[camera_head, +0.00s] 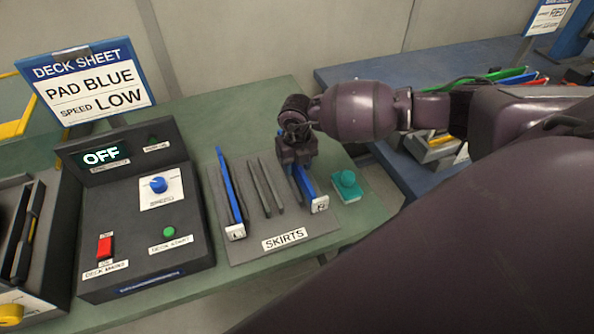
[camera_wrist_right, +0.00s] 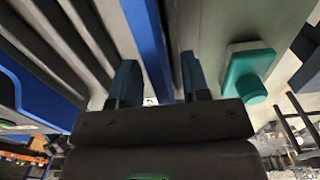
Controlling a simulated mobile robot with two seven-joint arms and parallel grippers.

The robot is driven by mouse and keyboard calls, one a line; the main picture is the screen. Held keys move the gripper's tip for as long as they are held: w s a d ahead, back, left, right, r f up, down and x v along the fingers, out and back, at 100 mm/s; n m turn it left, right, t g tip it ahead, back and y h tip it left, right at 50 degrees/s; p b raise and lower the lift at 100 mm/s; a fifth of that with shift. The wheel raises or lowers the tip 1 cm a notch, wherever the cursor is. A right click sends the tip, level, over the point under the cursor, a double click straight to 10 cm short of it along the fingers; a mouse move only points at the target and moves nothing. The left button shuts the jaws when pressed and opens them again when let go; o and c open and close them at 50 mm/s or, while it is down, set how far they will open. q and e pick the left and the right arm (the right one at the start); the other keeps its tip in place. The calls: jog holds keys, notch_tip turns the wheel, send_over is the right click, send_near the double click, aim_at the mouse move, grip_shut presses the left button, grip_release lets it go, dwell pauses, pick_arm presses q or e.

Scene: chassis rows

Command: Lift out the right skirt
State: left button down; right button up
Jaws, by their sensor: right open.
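The right skirt (camera_head: 309,192) is a long blue strip with a white end label, standing at the right end of the skirts rack (camera_head: 257,245). My right gripper (camera_head: 297,163) is over its far part and hides some of it. In the right wrist view the blue strip (camera_wrist_right: 149,45) runs between the two spread fingers (camera_wrist_right: 160,84). The gripper is open, and I cannot tell whether a finger touches the strip. The left skirt (camera_head: 231,195), also blue, stands at the left of the rack. My left gripper is out of view.
Dark grey strips (camera_head: 265,185) stand between the skirts. A teal block with a knob (camera_head: 347,185) is close to the right of the right skirt. A dark control box (camera_head: 140,220) stands left of the rack. A blue table (camera_head: 350,72) is behind my right arm.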

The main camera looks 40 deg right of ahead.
grip_shut()
dwell(0.5)
